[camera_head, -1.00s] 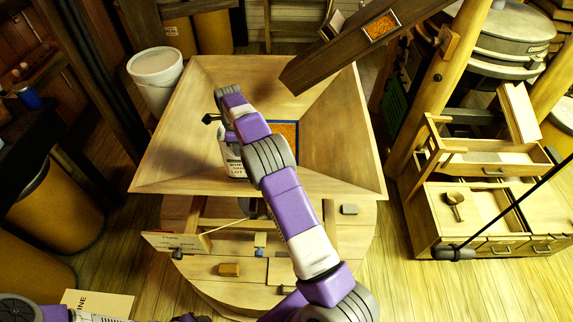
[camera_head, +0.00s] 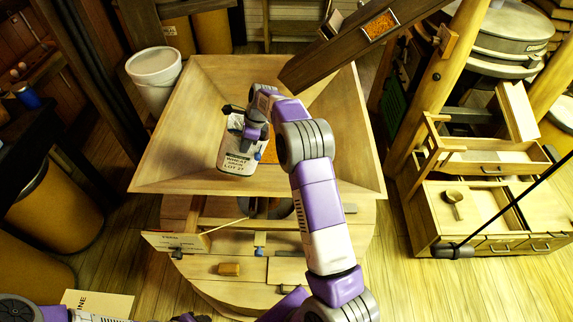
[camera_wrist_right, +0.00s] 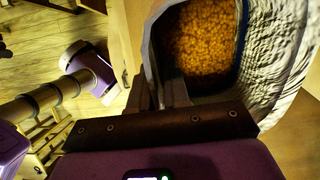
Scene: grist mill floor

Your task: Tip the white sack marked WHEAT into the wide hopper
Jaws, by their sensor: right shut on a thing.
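The white sack marked WHEAT (camera_head: 238,161) is over the left middle of the wide wooden hopper (camera_head: 335,125), with its label facing me. My right gripper (camera_head: 250,131) is shut on the sack near its top. In the right wrist view the gripper fingers (camera_wrist_right: 172,92) are at the rim of the sack (camera_wrist_right: 290,60). The sack's mouth is open there, and golden grain (camera_wrist_right: 203,38) shows inside. I cannot tell how far the sack tilts, or whether it touches the hopper wall. The hopper's centre is partly hidden behind the sack and arm. My left gripper is out of view.
A wooden chute with grain in a window (camera_head: 380,26) hangs over the hopper's back right. A white bucket (camera_head: 155,75) stands behind its left corner. A wooden cabinet with a scoop (camera_head: 453,198) is at the right. The floor between is clear.

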